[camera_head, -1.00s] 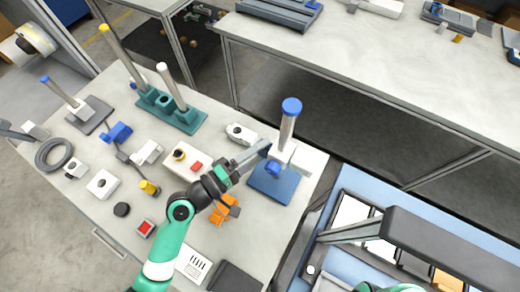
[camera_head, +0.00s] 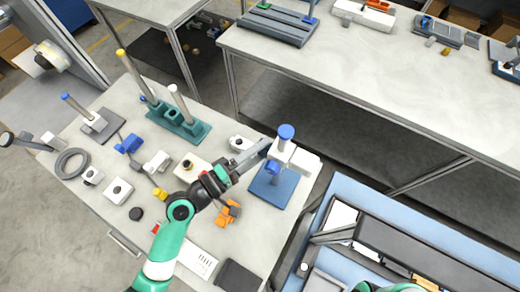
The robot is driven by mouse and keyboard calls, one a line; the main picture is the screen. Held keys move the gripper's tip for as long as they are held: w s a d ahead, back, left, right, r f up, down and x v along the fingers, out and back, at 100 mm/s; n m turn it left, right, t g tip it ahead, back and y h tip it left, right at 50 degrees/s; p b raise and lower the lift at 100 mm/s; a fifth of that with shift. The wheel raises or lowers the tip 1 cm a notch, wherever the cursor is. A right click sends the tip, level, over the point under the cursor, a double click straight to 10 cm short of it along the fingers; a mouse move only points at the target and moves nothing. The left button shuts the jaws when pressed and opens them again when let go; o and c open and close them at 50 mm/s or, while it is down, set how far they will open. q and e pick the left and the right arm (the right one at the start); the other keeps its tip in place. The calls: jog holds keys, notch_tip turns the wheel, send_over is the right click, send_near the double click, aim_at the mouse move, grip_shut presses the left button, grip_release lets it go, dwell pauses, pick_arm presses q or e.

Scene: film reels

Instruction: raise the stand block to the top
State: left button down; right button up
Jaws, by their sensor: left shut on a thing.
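The stand has a blue base plate (camera_head: 290,191) near the right end of the left workbench and an upright post with a blue cap (camera_head: 286,132). The white stand block (camera_head: 300,160) sits high on the post, close under the cap. A blue knob (camera_head: 272,167) shows at the block's front left. My left gripper (camera_head: 266,148) reaches in from the left and is shut at the block's left side. Its fingertips are partly hidden against the block. My right gripper is not in view.
A teal stand with posts (camera_head: 190,128), a grey stand (camera_head: 92,124), orange pieces (camera_head: 228,212) and small white boxes (camera_head: 118,190) cover the left bench. A second bench (camera_head: 380,80) stands behind, across a gap. A blue surface (camera_head: 345,190) lies at the lower right.

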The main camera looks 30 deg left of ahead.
pick_arm(q)
jog(key=shift+r, duration=0.9)
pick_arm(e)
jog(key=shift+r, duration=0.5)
pick_arm(q)
jog(key=shift+c, duration=1.8)
grip_release()
jog(key=o, duration=0.4)
jog(key=shift+f, duration=0.15)
jog(key=shift+c, duration=0.2)
jog(key=shift+f, duration=0.1)
